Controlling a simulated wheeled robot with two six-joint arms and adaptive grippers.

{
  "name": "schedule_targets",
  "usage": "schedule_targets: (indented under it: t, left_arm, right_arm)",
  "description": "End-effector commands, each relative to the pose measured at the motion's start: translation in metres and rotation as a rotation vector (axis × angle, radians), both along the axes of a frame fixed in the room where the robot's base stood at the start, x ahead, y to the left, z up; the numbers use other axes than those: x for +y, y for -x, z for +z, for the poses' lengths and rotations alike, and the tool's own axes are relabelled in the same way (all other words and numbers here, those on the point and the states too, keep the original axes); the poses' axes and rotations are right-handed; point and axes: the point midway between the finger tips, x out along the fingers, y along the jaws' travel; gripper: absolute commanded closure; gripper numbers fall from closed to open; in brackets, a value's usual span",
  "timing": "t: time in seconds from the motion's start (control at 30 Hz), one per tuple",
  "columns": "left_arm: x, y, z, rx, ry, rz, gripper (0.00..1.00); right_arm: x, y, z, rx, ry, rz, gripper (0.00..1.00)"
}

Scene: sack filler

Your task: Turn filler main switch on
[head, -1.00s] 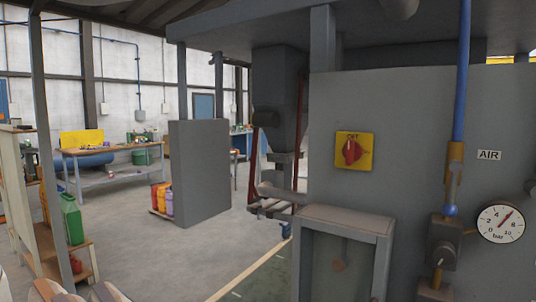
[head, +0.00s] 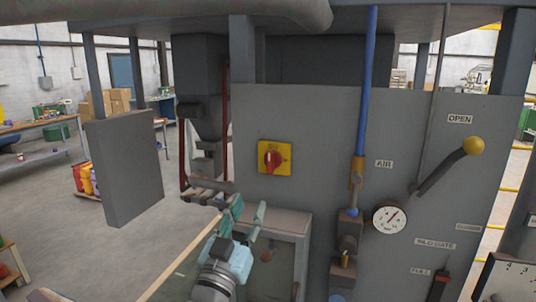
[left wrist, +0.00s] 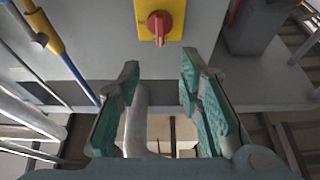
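The filler main switch is a red rotary knob (head: 273,158) on a yellow plate (head: 288,167) fixed to the grey panel. Its handle looks roughly upright, and the small label above it is too blurred to read now. My left gripper (head: 249,210) is below and slightly left of the switch, fingers pointing up, open and empty. In the left wrist view the red knob (left wrist: 159,25) is ahead, beyond the two spread teal fingers (left wrist: 160,72), apart from them. My right gripper is not in view.
On the same panel (head: 330,115) are a blue air pipe (head: 366,90), a pressure gauge (head: 390,217) and a yellow-knobbed lever (head: 473,146) near the OPEN label. A grey frame (head: 285,222) juts out below the switch. A grey box (head: 125,170) hangs at left.

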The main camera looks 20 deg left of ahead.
Motion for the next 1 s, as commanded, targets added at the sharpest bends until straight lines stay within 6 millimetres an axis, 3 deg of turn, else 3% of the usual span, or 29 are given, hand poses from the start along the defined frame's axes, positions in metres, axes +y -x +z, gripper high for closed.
schedule_targets:
  t: [0.17, 0.4, 0.5, 0.7, 0.93, 1.0]
  left_arm:
    - [-0.003, -0.028, 0.014, -0.004, -0.001, -0.002, 0.67]
    - [-0.007, -0.094, 0.042, -0.001, -0.001, -0.002, 0.67]
    - [-0.008, -0.113, 0.048, -0.002, 0.000, -0.001, 0.67]
    - [-0.008, -0.129, 0.053, -0.001, 0.000, 0.000, 0.67]
    - [-0.009, -0.130, 0.052, -0.001, 0.000, 0.000, 0.67]
    - [-0.009, -0.130, 0.052, -0.001, 0.000, 0.000, 0.75]
  right_arm:
    - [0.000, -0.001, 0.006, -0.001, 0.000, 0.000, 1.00]
    - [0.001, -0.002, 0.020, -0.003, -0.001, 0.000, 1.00]
    - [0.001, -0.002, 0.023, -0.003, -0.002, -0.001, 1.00]
    - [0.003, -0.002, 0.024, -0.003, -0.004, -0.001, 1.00]
    - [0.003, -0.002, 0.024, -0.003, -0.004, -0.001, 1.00]
    - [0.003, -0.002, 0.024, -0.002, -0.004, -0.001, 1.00]
